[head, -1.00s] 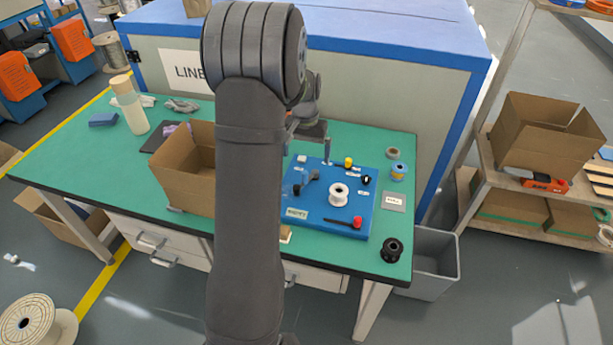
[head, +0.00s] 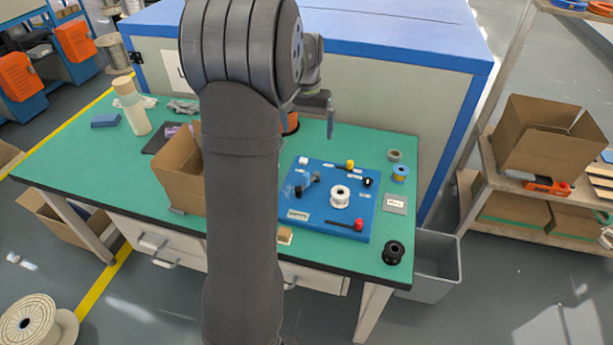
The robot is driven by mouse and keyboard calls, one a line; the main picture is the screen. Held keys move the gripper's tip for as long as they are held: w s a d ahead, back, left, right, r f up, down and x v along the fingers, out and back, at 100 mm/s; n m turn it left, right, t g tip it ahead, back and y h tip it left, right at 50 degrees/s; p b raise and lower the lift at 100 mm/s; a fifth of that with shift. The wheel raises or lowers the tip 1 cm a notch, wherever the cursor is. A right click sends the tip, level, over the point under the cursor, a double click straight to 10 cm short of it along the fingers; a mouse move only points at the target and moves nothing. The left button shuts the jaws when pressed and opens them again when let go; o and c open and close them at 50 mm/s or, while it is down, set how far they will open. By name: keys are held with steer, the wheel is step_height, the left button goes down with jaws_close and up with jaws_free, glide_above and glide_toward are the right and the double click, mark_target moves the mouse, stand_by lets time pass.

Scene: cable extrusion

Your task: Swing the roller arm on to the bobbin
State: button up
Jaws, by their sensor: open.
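A blue board (head: 294,203) lies on the green bench, with a white bobbin (head: 340,196) standing near its middle. A small dark arm with black ends (head: 314,177), which looks like the roller arm, sits left of the bobbin and apart from it. A black lever with a red knob (head: 358,224) lies in front of the bobbin. My gripper (head: 330,124) is open and empty, pointing down above the back of the board. It is clear of the arm and the bobbin. Its fingers are small in this view.
A yellow knob (head: 350,164) and a black knob (head: 367,182) stand at the board's back right. A black spool (head: 393,252) and a blue-and-yellow spool (head: 400,173) are on the bench. A cardboard box (head: 180,178) stands left, partly behind my arm.

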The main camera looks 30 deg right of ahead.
mark_target(306, 174)
steer(key=shift+r, duration=0.3)
steer(key=shift+s, duration=0.1)
steer(key=c, duration=0.4)
steer(key=shift+s+a+f, duration=0.35)
steer(key=shift+a+f, duration=0.05)
steer(key=shift+f, duration=0.1)
steer(key=c, duration=0.7)
steer(key=shift+f, duration=0.25)
steer(key=shift+c, duration=1)
step_height(306, 174, down, 17)
steer(key=shift+r, duration=0.1)
jaws_close()
